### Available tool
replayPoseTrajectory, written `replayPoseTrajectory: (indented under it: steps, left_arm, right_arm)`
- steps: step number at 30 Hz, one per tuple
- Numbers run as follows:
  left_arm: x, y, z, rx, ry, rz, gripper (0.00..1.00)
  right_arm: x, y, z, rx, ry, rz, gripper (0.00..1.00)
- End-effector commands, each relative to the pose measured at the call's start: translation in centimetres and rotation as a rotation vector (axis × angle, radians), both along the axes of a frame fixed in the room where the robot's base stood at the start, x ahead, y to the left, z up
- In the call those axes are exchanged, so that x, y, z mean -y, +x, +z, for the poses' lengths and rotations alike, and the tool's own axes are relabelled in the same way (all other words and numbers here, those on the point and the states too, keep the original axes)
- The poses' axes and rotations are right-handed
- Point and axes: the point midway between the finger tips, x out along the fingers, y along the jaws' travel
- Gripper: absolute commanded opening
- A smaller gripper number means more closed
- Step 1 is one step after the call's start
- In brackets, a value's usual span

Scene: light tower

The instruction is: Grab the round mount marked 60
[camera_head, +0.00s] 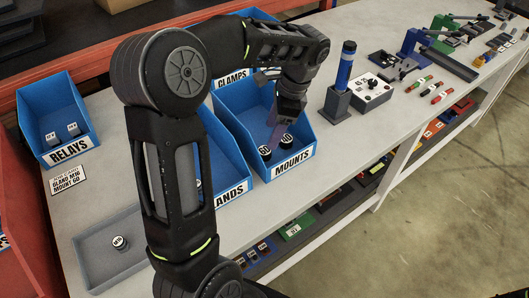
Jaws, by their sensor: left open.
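The blue bin labelled MOUNTS (292,164) stands at the bench's front edge. In it are two black round mounts with white-marked tops: one (265,153) at the left and one (287,141) at the right. The marks are too small to read surely, so I cannot tell which is 60. My left gripper (279,128) is open and points down into this bin, just above and behind the mounts. I cannot see it holding anything. Its fingers partly hide the bin's inside. My right gripper is not in view.
My left arm hides much of the GLANDS bin (231,193). A grey tray (90,268) holds a round part (120,242). A card (68,181) lists gland M16 and mount 60.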

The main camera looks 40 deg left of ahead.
Motion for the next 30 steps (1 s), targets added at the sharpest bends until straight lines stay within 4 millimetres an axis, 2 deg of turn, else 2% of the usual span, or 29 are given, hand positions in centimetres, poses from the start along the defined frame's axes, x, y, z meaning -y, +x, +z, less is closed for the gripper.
replayPoseTrajectory:
  steps: [7,19,27,30]
  left_arm:
    - [-0.5,-0.5,-2.3,-0.002,0.000,0.001,0.61]
    - [-0.6,-0.6,-3.0,-0.003,0.000,0.002,0.61]
    - [-1.3,-1.2,-6.6,-0.005,0.000,0.001,0.61]
    - [-1.4,-1.3,-7.3,-0.002,0.000,0.001,0.61]
  right_arm:
    - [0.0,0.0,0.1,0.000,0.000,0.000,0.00]
    - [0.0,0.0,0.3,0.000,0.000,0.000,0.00]
    - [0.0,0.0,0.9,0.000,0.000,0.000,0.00]
    - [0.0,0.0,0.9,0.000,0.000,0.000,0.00]
